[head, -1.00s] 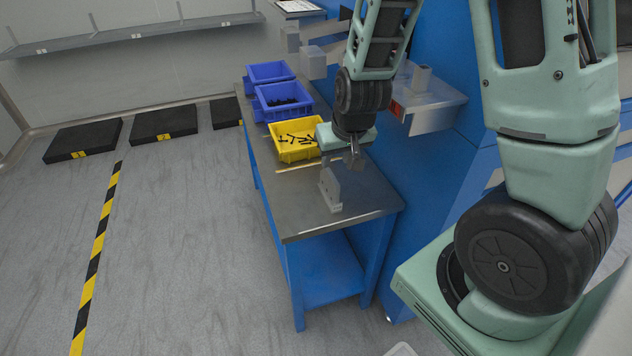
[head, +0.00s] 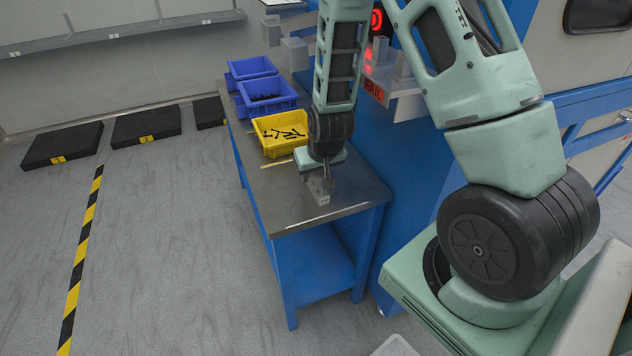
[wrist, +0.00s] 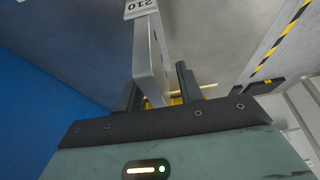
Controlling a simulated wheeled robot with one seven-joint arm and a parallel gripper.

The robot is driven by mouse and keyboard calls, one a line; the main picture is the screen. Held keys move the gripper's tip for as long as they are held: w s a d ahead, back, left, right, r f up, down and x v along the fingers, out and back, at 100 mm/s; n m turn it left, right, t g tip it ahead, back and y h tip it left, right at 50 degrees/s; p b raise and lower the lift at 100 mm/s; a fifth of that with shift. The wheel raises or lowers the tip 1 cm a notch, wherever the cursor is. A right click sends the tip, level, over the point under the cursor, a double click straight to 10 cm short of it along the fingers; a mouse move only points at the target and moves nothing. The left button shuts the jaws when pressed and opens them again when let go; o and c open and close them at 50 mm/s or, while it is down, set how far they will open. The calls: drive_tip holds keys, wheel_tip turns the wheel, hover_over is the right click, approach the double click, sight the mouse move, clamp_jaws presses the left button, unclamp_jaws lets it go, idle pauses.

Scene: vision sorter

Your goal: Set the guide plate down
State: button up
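The guide plate (head: 319,190) is a light grey upright plate on the bare front part of the steel bench top (head: 345,195). The fingers are apart. The left finger is close beside the plate; a gap shows between the plate and the right finger. Contact on the left is unclear.
A yellow bin (head: 262,146) with dark parts stands behind my gripper, with two blue bins (head: 266,107) beyond. Bench top in front and right of the plate is clear.

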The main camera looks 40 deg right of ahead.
clamp_jaws()
